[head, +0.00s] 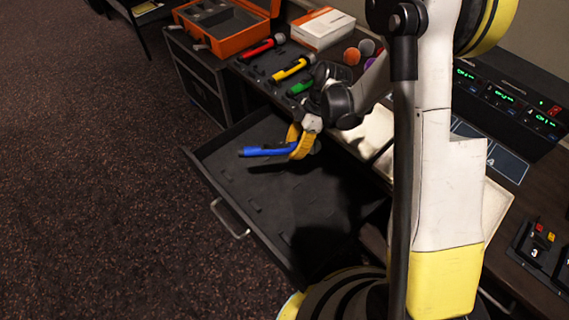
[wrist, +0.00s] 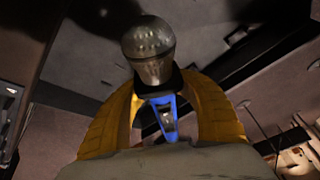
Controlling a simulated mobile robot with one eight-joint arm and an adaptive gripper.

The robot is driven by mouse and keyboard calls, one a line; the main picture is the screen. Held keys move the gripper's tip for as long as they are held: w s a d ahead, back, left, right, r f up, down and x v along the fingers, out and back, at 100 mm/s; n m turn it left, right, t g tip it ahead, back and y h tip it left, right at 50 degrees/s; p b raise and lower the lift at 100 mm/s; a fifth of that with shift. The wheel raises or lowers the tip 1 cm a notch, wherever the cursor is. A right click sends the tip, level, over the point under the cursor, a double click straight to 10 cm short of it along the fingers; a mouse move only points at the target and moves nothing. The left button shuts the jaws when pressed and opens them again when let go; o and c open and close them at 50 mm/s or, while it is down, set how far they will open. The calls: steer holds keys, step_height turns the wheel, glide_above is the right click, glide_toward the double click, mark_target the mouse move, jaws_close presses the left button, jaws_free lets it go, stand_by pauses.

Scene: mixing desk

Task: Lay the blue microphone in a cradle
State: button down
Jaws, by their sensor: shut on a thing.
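My gripper (head: 299,147) is shut on the blue microphone (head: 262,152), with its yellow fingers around the body. The microphone's blue body points left, above the open drawer (head: 240,193). In the wrist view the silver mesh head (wrist: 147,42) and blue body (wrist: 161,112) show between the yellow fingers. The open drawer holds a dark insert with small raised shapes, which may be cradles. On the desk, a red microphone (head: 262,47), a yellow microphone (head: 293,68) and a green microphone (head: 301,87) lie on a dark rack.
An orange case (head: 226,47) stands open at the back, beside a white box (head: 322,29). Several round coloured foam tops (head: 351,56) sit near it. A console with green displays (head: 505,97) stands at the right. The drawer handle (head: 229,220) sticks out over the carpet.

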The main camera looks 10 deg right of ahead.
mark_target(284, 185)
steer(key=shift+s+a+f+n+g+h+b, duration=0.35)
steer(key=shift+f+n+b, duration=0.55)
steer(key=shift+f, duration=1.15)
steer(key=shift+s+a+f+n+g+h+b, duration=0.15)
steer(key=shift+a+f+n+g+b, duration=0.35)
steer(key=shift+f+n, duration=1.1)
steer(key=shift+s+a+f+n+g+h+b, duration=0.3)
steer(key=shift+f+n+b, duration=0.4)
steer(key=shift+f, duration=1.75)
steer(key=shift+w, duration=0.1)
steer(key=shift+t, duration=0.35)
steer(key=shift+s+a+b, duration=0.15)
steer(key=shift+s+b, duration=0.05)
steer(key=shift+b, duration=0.5)
steer(key=shift+f+b, duration=0.8)
steer(key=shift+f, duration=0.1)
